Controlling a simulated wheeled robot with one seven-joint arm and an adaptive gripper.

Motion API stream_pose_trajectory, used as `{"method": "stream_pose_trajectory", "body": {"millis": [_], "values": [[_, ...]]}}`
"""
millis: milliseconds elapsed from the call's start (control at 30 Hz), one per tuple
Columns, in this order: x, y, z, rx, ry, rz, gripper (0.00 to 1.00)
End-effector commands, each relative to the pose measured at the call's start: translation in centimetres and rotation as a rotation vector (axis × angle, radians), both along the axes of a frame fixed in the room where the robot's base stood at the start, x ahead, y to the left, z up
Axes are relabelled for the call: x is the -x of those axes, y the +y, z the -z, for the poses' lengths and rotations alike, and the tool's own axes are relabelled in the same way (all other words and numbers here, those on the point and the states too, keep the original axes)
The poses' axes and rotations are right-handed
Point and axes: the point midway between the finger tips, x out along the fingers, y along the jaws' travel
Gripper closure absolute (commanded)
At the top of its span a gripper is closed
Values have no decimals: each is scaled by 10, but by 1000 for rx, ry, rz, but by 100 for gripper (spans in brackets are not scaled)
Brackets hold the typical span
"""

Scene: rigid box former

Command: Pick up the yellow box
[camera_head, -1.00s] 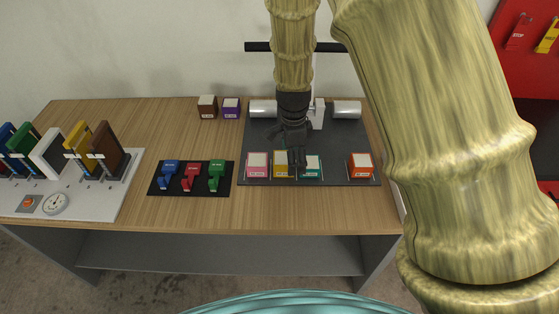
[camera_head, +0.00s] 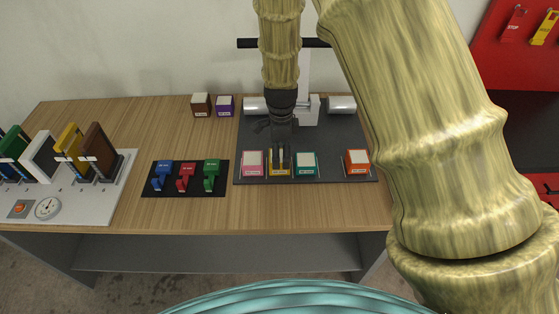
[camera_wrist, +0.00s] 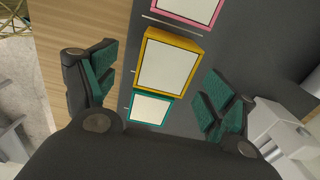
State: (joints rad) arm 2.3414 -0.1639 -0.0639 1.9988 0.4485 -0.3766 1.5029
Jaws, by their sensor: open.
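The yellow box (camera_head: 279,169) has a pale top and stands in the row at the front of the dark mat, between a pink box (camera_head: 252,163) and a teal box (camera_head: 305,164). My gripper (camera_head: 281,146) is just above and behind it in the head view and hides part of its top. In the wrist view the yellow box (camera_wrist: 171,65) lies ahead, with its whole top in sight. The open fingers (camera_wrist: 160,93) are spread to either side, with nothing between their pads but the view of the boxes. I cannot tell how high above the box they are.
The teal box (camera_wrist: 150,107) and the pink box (camera_wrist: 190,8) flank the yellow one closely. An orange-red box (camera_head: 357,162) stands farther right on the mat (camera_head: 333,174). A machine with silver cylinders (camera_head: 341,104) stands behind. Brown (camera_head: 201,104) and purple (camera_head: 225,105) boxes are at the back left.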

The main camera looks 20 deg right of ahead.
Motion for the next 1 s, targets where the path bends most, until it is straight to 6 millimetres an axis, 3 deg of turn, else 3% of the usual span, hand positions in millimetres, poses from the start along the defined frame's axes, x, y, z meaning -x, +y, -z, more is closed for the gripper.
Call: {"method": "stream_pose_trajectory", "body": {"millis": [600,967,1000], "values": [[-7,2,46,0,1,0,16],[-7,2,51,0,-1,0,16],[-7,2,51,0,-1,0,23]]}}
